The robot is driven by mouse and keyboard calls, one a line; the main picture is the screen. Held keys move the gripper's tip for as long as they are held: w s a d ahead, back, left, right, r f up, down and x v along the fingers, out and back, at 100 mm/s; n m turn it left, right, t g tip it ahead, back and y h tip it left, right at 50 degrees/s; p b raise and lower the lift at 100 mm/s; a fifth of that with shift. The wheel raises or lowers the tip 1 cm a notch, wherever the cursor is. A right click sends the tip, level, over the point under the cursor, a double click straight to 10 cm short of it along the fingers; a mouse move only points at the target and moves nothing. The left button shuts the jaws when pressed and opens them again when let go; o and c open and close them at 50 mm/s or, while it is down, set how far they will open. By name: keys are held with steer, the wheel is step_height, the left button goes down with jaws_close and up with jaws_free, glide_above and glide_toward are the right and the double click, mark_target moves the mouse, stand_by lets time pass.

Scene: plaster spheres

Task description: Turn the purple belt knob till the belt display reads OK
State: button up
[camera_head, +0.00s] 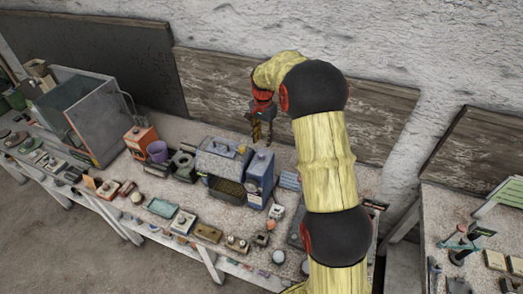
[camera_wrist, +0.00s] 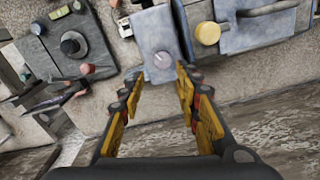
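A pale lilac knob (camera_wrist: 162,60) sits on top of a blue-grey box in the wrist view. The same blue box (camera_head: 259,182) stands on the bench in the head view, at the right end of a grey lidded machine. My gripper (camera_head: 262,132) hangs above and behind this box. In the wrist view my gripper (camera_wrist: 157,76) is open, with its two yellow and black fingers apart and nothing between them. The knob shows just beyond the fingertips, between them, and does not seem to be touched. I cannot make out a display reading in either view.
The grey lidded machine (camera_head: 222,160) with a yellow knob (camera_wrist: 207,33) adjoins the box. A dark device with a round black knob (camera_wrist: 71,46) lies at the wrist view's left. Many small items crowd the bench front. A plank wall (camera_head: 215,88) stands close behind.

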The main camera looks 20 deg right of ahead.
mark_target(262, 154)
steer(key=shift+w+a+f, duration=0.1)
steer(key=shift+a+f, duration=0.1)
steer(key=shift+f, duration=0.2)
step_height(262, 154, down, 7)
steer(key=shift+f+p, duration=0.15)
steer(key=shift+p, duration=0.5)
steer(key=c, duration=0.3)
jaws_close()
steer(key=shift+w, duration=0.1)
